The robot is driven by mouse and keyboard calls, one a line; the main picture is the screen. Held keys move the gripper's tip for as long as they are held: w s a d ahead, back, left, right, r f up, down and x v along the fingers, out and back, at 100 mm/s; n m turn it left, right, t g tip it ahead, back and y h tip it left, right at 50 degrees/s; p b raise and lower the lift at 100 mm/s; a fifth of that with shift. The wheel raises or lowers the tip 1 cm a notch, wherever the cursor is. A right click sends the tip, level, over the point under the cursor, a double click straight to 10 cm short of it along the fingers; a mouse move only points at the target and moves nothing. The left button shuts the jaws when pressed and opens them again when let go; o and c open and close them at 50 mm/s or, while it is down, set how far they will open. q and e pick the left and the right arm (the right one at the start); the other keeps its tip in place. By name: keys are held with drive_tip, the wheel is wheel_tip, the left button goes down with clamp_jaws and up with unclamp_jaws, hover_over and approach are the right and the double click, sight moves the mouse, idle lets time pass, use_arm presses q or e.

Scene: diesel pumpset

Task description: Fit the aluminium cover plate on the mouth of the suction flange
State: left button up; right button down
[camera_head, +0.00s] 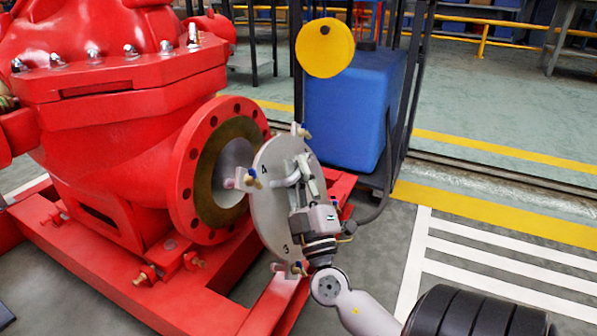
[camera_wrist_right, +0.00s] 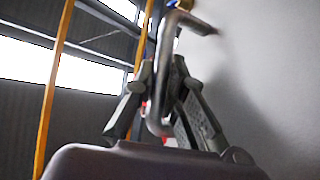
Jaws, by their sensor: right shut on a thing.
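The suction flange (camera_head: 185,191) is a red bolt-holed ring on the red pump, with a brownish face around an open mouth (camera_head: 233,172). The round grey aluminium cover plate (camera_head: 268,215) stands roughly upright just to the right of the flange, apart from it, and overlaps the flange's right edge in the head view. Clamps sit on the plate's rim. My right gripper (camera_head: 305,190) is shut on the plate's bent handle (camera_wrist_right: 158,95), on the side away from the flange. In the right wrist view the plate (camera_wrist_right: 270,70) fills the right side. My left gripper is not in view.
A blue tank (camera_head: 350,105) and a yellow disc (camera_head: 325,47) stand behind the plate. The red base frame (camera_head: 105,275) runs below the flange. A dark hose hangs beside the tank. The floor at right is open, with yellow and white markings.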

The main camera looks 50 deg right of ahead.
sight(273, 160)
drive_tip(key=shift+r, duration=0.35)
drive_tip(key=m+h+b, duration=0.2)
drive_tip(key=b, duration=0.1)
drive_tip(key=shift+f, duration=0.2)
drive_tip(key=shift+r+m+h, duration=0.2)
drive_tip(key=shift+m+h, duration=0.5)
drive_tip(key=shift+m, duration=0.2)
drive_tip(key=m+g+h, duration=0.2)
drive_tip(key=m, duration=0.1)
drive_tip(key=m+g+h, duration=0.1)
drive_tip(key=m+h, duration=0.2)
drive_tip(key=shift+w+a+r+g, duration=0.1)
drive_tip(key=shift+g, duration=0.3)
drive_tip(key=shift+w+a, duration=0.25)
drive_tip(key=shift+w, duration=0.65)
drive_tip(key=shift+w+a, duration=0.3)
drive_tip(key=shift+w, duration=0.65)
drive_tip(key=shift+w+a, duration=0.25)
drive_tip(key=shift+w, duration=0.65)
